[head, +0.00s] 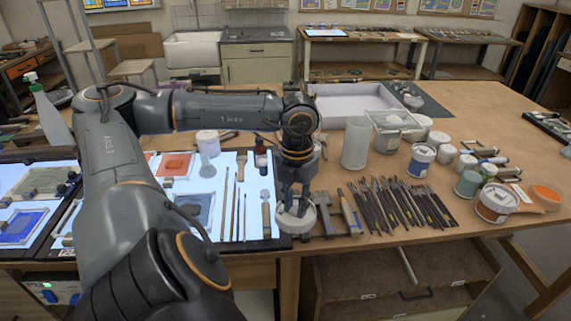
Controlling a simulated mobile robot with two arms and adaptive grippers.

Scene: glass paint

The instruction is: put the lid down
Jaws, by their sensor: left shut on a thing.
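My left arm reaches in from the left and bends down at the wrist. My left gripper (293,205) points down near the front edge of the wooden table, at the right edge of the light panel. It is shut on a pale round lid (297,219). The gripper hides part of the lid, and I cannot tell whether the lid touches the surface below. My right gripper is not in view.
Paint jars (497,203) stand farther right, with a white tray (340,107) behind. The lit panel (228,222) holds brushes and glass pieces. Bare tabletop (490,110) shows at the back right.

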